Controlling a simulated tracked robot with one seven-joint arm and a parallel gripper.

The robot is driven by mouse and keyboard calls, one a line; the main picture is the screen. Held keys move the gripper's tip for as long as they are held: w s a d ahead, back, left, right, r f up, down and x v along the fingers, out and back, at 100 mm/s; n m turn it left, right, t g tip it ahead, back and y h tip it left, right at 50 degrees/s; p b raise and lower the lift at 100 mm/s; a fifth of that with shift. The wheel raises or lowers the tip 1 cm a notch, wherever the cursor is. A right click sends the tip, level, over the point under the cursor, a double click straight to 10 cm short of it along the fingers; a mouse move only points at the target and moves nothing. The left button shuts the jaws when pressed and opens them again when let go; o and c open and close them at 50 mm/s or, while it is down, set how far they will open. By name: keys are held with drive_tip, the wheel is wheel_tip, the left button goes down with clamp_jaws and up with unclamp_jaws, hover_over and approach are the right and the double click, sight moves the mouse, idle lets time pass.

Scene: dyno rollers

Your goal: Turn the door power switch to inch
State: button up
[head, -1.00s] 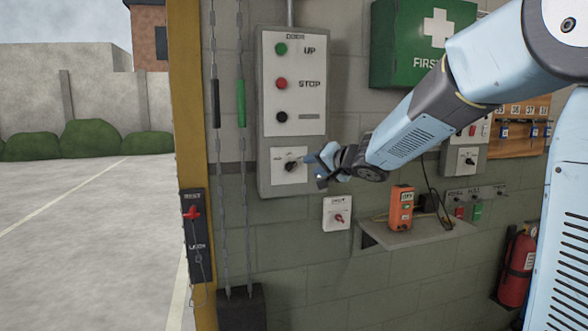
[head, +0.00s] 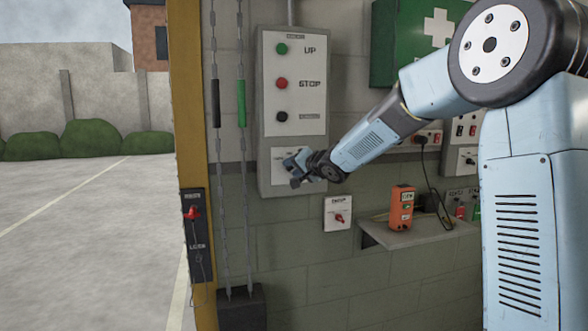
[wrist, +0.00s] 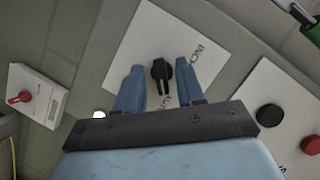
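The door power switch is a black rotary knob (wrist: 162,72) on a white plate (wrist: 135,45), low on the grey door control box (head: 265,100). In the wrist view its handle points down the picture, toward lettering partly hidden by my gripper. The word INCH is to the knob's right on the plate. My gripper (wrist: 158,86) is open, its two blue fingers on either side of the knob with visible gaps. I cannot tell how far the fingertips are from the plate. In the head view my gripper (head: 298,167) covers the knob.
Above the switch are a green UP button (head: 282,48), red STOP button (head: 282,83) and black button (head: 282,116). A small white box with a red switch (head: 338,214) sits just below right. A shelf (head: 415,235) holds an orange device (head: 402,207). Chains hang left.

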drive_tip(key=shift+c, duration=0.2)
clamp_jaws()
